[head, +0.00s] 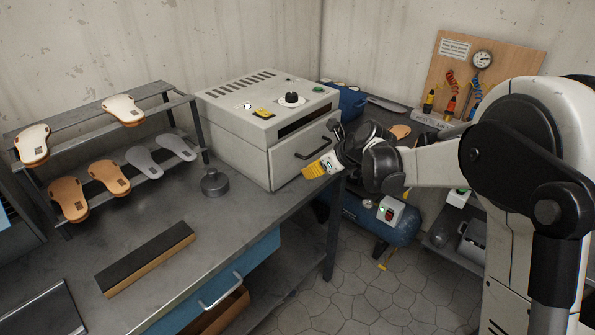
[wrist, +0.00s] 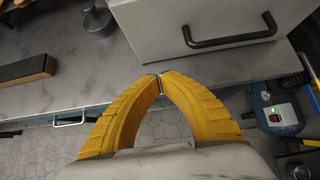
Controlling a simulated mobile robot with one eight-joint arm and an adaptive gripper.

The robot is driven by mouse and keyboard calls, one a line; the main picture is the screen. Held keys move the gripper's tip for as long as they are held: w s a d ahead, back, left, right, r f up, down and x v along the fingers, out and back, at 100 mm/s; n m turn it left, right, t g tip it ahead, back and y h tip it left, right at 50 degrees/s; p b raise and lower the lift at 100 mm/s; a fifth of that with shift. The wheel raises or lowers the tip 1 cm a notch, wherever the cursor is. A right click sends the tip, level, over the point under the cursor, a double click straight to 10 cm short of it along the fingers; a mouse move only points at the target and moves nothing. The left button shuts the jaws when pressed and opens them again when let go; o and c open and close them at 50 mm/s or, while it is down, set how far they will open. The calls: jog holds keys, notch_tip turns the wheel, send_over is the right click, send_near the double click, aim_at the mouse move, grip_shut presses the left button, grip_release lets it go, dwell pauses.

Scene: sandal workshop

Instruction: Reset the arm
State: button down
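My gripper (head: 312,170) has yellow ribbed fingers and is raised in front of the grey oven-like box, near the right end of the workbench. In the wrist view the fingertips of my gripper (wrist: 159,83) meet at the middle, with nothing between them. My white and black arm reaches in from the right of the head view, bent at the elbow.
The grey box (head: 250,141) stands on the workbench (head: 187,220), its black handle (wrist: 230,38) close ahead of my fingers. A metal weight (head: 214,183), a dark-topped block (head: 147,258) and a sole rack (head: 190,98) are to the left. A blue compressor (head: 402,228) sits right.

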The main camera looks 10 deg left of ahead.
jog(key=s+d+r+n+t+h, duration=0.1)
jog(key=s+d+r+n+h, duration=0.1)
jog(key=s+d+r+n, duration=0.45)
jog(key=s+d+r+n+h, duration=0.2)
jog(key=s+d+r+n, duration=0.2)
jog(key=s+d+n, duration=0.6)
jog(key=s+d+f+n+h, duration=0.1)
jog(key=s+d+n, duration=0.1)
jog(key=s, duration=0.3)
jog(key=s+d+n+h, duration=0.1)
jog(key=s+d+n, duration=0.1)
jog(key=s, duration=0.4)
jog(key=s+d+f+n+t+h, duration=0.1)
jog(key=s+d+n, duration=0.2)
jog(key=s, duration=0.3)
jog(key=shift+f+n, duration=0.3)
jog(key=shift+n, duration=0.55)
